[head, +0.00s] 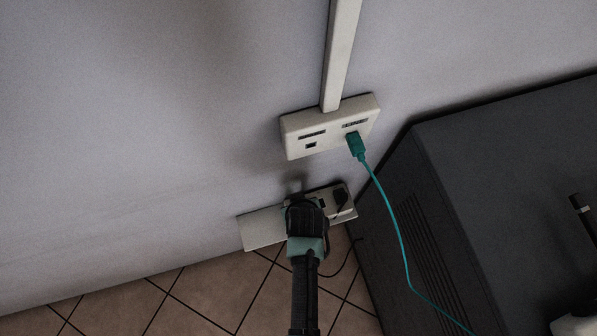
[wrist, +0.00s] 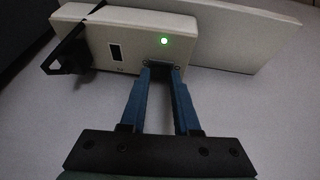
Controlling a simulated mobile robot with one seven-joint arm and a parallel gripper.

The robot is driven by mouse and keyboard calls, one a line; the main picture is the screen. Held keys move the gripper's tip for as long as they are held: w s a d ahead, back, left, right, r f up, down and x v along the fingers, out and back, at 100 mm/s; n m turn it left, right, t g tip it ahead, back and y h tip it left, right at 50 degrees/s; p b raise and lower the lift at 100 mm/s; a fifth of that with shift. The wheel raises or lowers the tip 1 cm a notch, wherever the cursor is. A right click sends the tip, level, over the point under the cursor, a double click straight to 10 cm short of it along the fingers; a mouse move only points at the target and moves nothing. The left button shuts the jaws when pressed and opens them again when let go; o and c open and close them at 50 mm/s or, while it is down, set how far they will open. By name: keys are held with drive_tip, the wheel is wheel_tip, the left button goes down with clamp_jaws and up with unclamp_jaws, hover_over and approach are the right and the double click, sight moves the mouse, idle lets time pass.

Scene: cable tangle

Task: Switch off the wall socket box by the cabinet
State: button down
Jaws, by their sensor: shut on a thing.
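The white wall socket box (head: 347,214) sits low on the wall beside the dark cabinet (head: 437,210). In the wrist view the box (wrist: 130,35) fills the top, with a lit green light (wrist: 163,41), a dark slot and a black plug (wrist: 68,55) at its left end. My gripper (head: 299,197) covers part of the box in the head view. In the wrist view its blue fingers (wrist: 162,70) close on a small dark part at the box's near edge, just below the light. Whether this part is the switch is hard to tell.
A second white box (head: 330,127) hangs above on the wall, under a white conduit (head: 339,50). A teal cable (head: 401,238) runs from it down in front of the cabinet. A thin black cable (head: 347,262) hangs by the lower box. The left wall is clear.

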drive_tip(key=shift+w+d+m+g+y, duration=0.15)
drive_tip(key=shift+d+g+y, duration=0.1)
drive_tip(key=shift+y, duration=0.4)
drive_tip(key=shift+s+d+m+g+y, duration=0.15)
drive_tip(key=shift+g+y, duration=0.1)
drive_tip(key=shift+y, duration=0.4)
drive_tip(key=c, duration=0.9)
unclamp_jaws()
drive_tip(key=shift+w, duration=0.1)
drive_tip(key=p+v, duration=0.1)
drive_tip(key=v, duration=1.2)
drive_tip(key=shift+f+p, duration=0.1)
drive_tip(key=shift+p, duration=0.3)
